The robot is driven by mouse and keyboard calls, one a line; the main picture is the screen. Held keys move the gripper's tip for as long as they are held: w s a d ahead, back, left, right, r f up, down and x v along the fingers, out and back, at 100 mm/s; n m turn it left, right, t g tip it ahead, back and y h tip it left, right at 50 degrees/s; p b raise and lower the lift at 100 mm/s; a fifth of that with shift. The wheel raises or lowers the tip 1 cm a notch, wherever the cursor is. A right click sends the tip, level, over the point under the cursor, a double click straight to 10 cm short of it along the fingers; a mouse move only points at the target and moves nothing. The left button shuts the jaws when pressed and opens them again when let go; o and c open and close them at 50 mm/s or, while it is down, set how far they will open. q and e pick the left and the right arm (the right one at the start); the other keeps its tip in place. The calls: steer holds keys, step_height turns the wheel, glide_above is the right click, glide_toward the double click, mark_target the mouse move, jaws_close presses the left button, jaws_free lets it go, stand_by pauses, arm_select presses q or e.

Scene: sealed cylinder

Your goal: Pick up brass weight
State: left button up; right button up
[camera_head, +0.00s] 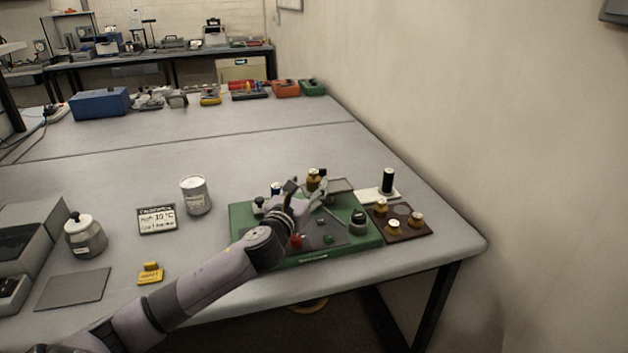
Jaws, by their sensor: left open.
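My left arm reaches in from the lower left, and my left gripper (306,189) is open over the green base board (290,260). A brass-coloured piece (313,177), apparently a brass weight, stands just behind the fingers, close to the right one. I cannot tell whether it lies between them or whether they touch it. Three more brass weights, one at the back (381,206), one at the front (394,226) and one at the right (416,218), sit on a dark brown tray (408,237) right of the board. The gripper and wrist hide part of the board. My right gripper is out of view.
A black cylinder (388,180) stands on a white plate behind the tray. A white can (195,195), a small sign (157,219), a lidded jar (85,236) and a yellow block (151,273) stand at left. The wall is close on the right.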

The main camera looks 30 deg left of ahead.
mark_target(312, 175)
arm_select(q)
steer(key=shift+x, duration=1.1)
steer(key=shift+w, duration=0.1)
steer(key=shift+w+a, duration=0.2)
steer(key=shift+w, duration=0.05)
steer(key=x, duration=0.1)
steer(key=p+x, duration=0.1)
steer(key=x, duration=0.1)
steer(key=shift+w+a+f, duration=0.1)
steer(key=shift+a, duration=0.25)
steer(key=shift+w+a+f, duration=0.1)
steer(key=shift+w, duration=0.5)
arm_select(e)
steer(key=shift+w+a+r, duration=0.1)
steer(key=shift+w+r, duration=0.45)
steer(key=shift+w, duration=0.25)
